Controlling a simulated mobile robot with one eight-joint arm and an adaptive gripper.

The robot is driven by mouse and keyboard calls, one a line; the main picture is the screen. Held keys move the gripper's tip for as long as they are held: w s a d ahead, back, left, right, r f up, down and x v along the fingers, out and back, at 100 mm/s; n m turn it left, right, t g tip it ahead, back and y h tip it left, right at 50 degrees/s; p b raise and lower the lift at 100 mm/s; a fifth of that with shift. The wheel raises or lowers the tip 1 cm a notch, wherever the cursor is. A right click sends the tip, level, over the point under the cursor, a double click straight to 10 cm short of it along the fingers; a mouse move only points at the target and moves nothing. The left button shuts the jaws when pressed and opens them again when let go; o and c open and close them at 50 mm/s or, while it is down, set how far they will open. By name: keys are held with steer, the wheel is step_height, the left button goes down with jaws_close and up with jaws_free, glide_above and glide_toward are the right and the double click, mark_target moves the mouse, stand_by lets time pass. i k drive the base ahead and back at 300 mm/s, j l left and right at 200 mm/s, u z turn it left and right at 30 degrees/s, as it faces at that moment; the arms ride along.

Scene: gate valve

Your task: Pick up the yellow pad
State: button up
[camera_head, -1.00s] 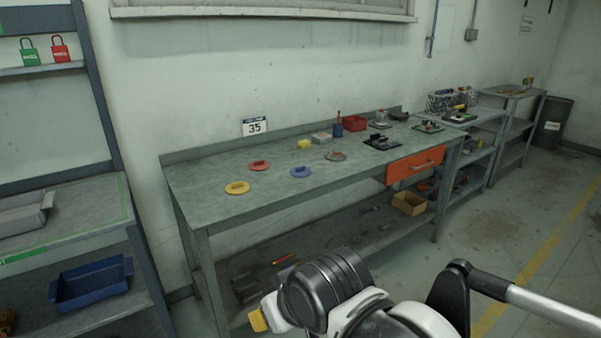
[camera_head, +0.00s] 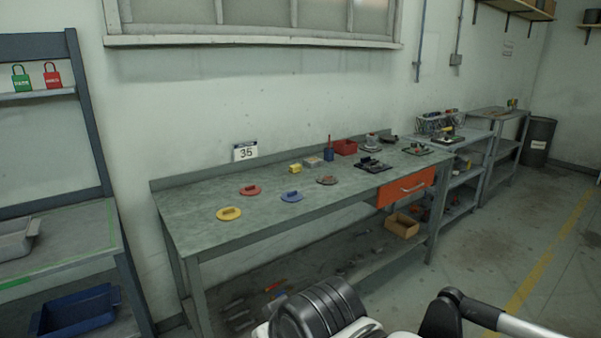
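The yellow pad (camera_head: 229,214) is a flat round disc with a raised grip on top. It lies on the grey workbench (camera_head: 200,240), near its front left corner. A red pad (camera_head: 250,190) lies behind it and a blue pad (camera_head: 291,197) lies to its right, both apart from it. My arm shows at the bottom of the view, in front of the bench and below its top. My gripper is not in view, so its state does not show.
A small yellow block (camera_head: 295,168), a red bin (camera_head: 345,147) and an orange drawer (camera_head: 406,187) are farther right on the bench. A shelf unit with a blue tray (camera_head: 75,312) stands at the left. The bench top around the pads is mostly clear.

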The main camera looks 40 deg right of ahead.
mark_target(295, 168)
steer(key=i+l, duration=0.25)
steer(key=l, duration=0.15)
steer(key=i+l+u, duration=0.1)
steer(key=i+l, duration=0.15)
steer(key=l, duration=0.2)
steer(key=i+l, duration=0.25)
steer(key=l, duration=0.15)
steer(key=i+l+u, duration=0.1)
steer(key=i+l, duration=0.15)
steer(key=l, duration=0.2)
steer(key=i+l, duration=0.25)
steer(key=l, duration=0.2)
steer(key=i+l+u, duration=0.1)
steer(key=i+l, duration=0.15)
steer(key=l, duration=0.2)
steer(key=i+l, duration=0.2)
steer(key=l, duration=0.25)
steer(key=i+l+u, duration=0.1)
steer(key=l, duration=0.4)
steer(key=i, duration=0.1)
